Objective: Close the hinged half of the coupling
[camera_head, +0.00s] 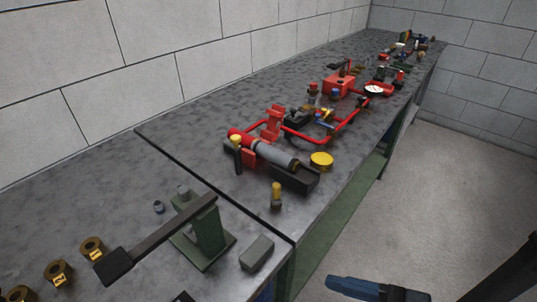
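A red and grey pump-like assembly (277,156) lies on the dark bench in the middle of the view. Its left end is a red cylinder and its right end a grey cylinder. A red upright piece (272,122) stands just behind it. I cannot tell which part is the coupling or its hinged half, or whether that half is open; the parts are too small here. No gripper fingers can be made out. A blue and dark part shows at the bottom edge, right of centre, apart from the bench, and may belong to my arm.
A green stand (203,232) with a long dark lever is on the near bench. Brass numbered pieces (92,248) lie at the left. A yellow disc (321,160) and a brass-topped post (277,195) sit near the front edge. Red piping (352,130) continues behind.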

